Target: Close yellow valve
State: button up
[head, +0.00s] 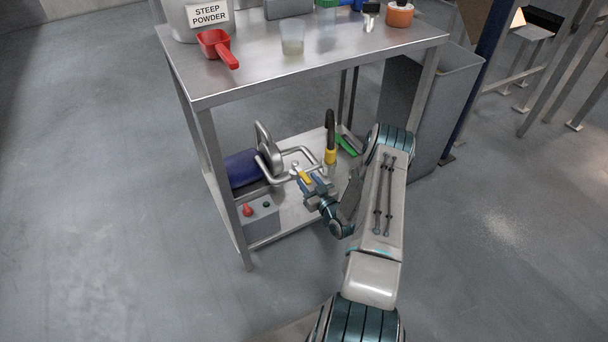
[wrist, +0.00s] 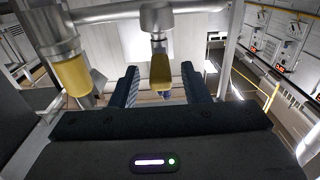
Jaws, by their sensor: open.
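The yellow valve handle (head: 305,177) sits on silver piping over the lower shelf of the steel table. In the wrist view the yellow handle (wrist: 160,71) hangs below a metal pipe fitting, between the two blue-grey fingers. My gripper (head: 315,184) reaches in at the lower shelf, right by the handle; it also shows in the wrist view (wrist: 160,90). Its fingers are open, with a visible gap on each side of the handle. The handle's far end and how deep it lies between the fingers cannot be told.
A yellow-collared black handle (head: 330,150) stands close behind my gripper and a green-headed brush (head: 347,146) lies beyond. A grey control box (head: 258,218) with a red button and a blue cylinder (head: 241,169) are left. The tabletop (head: 262,77) overhangs; a grey bin (head: 452,90) stands right.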

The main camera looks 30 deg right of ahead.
jog(key=s+p, duration=0.2)
jog(key=s, duration=0.8)
jog(key=shift+d, duration=0.4)
